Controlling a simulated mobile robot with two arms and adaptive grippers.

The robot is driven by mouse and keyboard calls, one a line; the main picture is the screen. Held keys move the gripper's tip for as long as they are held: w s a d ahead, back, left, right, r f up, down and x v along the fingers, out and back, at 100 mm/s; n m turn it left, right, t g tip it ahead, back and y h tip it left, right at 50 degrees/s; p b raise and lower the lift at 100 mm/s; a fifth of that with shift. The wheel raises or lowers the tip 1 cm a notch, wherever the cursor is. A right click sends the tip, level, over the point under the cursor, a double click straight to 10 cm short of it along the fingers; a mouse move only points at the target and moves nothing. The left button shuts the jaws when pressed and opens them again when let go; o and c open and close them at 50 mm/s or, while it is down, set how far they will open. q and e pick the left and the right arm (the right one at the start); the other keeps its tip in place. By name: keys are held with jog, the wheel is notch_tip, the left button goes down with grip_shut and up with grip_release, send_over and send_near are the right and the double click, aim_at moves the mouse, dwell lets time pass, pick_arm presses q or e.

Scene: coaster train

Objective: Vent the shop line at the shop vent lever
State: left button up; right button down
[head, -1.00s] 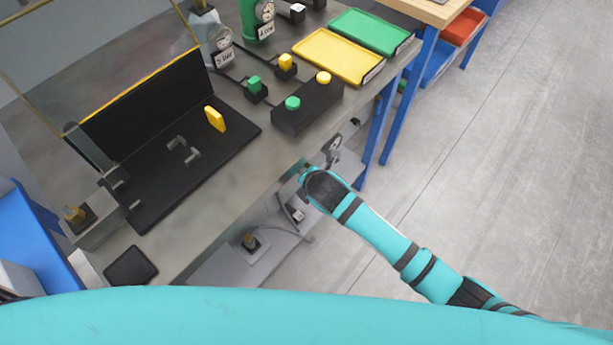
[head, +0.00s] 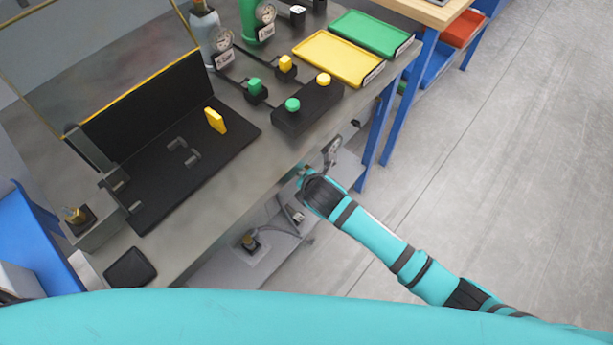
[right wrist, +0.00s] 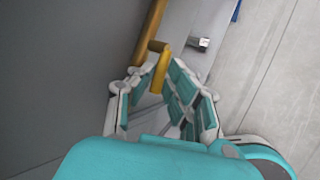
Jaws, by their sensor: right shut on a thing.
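In the right wrist view a yellow lever (right wrist: 159,72) bends off a brown-yellow bar and runs down between the fingers of my right gripper (right wrist: 160,98). The gripper is shut on this lever. A round gauge (head: 332,150) shows just behind the wrist. My left gripper is in neither view.
A lower shelf (head: 220,268) holds a brass-topped fitting (head: 250,241) and hoses. Green and yellow trays (head: 338,56) and a black button box (head: 307,106) are on top. Floor at right is clear.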

jog(key=shift+s+f+n+t+h+b, duration=0.1)
jog(key=shift+f+n+t+h+b, duration=0.3)
jog(key=shift+t, duration=0.45)
jog(key=shift+w+f+n+t+h+b, duration=0.1)
jog(key=shift+f+n+t+h+b, duration=0.3)
jog(key=shift+t, duration=0.4)
jog(key=shift+s+f+n+t+h+b, duration=0.1)
jog(key=shift+f+n+t+h+b, duration=0.35)
jog(key=shift+t, duration=0.4)
jog(key=shift+r, duration=0.1)
jog(key=c, duration=1.6)
grip_release()
jog(key=v, duration=1.2)
jog(key=shift+a, duration=0.15)
